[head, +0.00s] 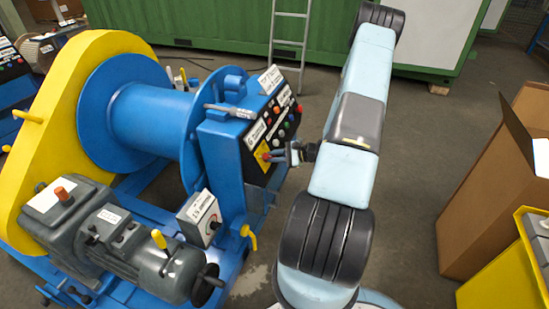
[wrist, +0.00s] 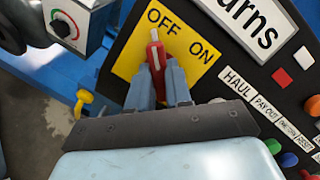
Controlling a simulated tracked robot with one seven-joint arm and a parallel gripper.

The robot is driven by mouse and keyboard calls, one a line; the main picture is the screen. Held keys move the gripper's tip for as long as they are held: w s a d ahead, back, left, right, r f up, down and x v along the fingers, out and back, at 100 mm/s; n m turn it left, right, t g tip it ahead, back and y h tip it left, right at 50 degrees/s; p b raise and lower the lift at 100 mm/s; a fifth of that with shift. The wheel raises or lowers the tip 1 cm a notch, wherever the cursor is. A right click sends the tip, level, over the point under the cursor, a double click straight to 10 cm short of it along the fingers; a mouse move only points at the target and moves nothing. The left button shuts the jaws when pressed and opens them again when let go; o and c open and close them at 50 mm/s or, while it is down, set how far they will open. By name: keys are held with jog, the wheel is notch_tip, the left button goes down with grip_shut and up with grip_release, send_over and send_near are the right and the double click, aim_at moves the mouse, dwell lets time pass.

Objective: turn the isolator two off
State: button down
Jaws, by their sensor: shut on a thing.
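The isolator is a red lever switch (wrist: 155,50) with a white line, on a yellow plate (wrist: 130,58) marked OFF and ON. The plate also shows in the head view (head: 261,157), on the black panel of the blue machine. My gripper (wrist: 163,68) is shut on the red lever, with one grey finger on each side of it. The lever's free end points up in the wrist view, just below the word OFF and away from ON. Its lower part is hidden between the fingers. I cannot see a number naming this isolator.
A label ending in "urns" (wrist: 255,22) and coloured buttons (wrist: 289,159) lie right of the plate. A grey dial box (head: 200,217) and a yellow-handled valve (head: 249,235) stand lower on the machine. A cardboard box (head: 487,205) stands at the right.

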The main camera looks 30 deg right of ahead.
jog(key=shift+a, duration=0.3)
jog(key=c, duration=1)
grip_release()
jog(key=shift+c, duration=0.2)
jog(key=shift+d, duration=0.15)
jog(key=shift+d, duration=0.1)
jog(key=v, duration=1.3)
jog(key=shift+s+d, duration=0.2)
jog(key=shift+d, duration=0.05)
jog(key=shift+r, duration=0.1)
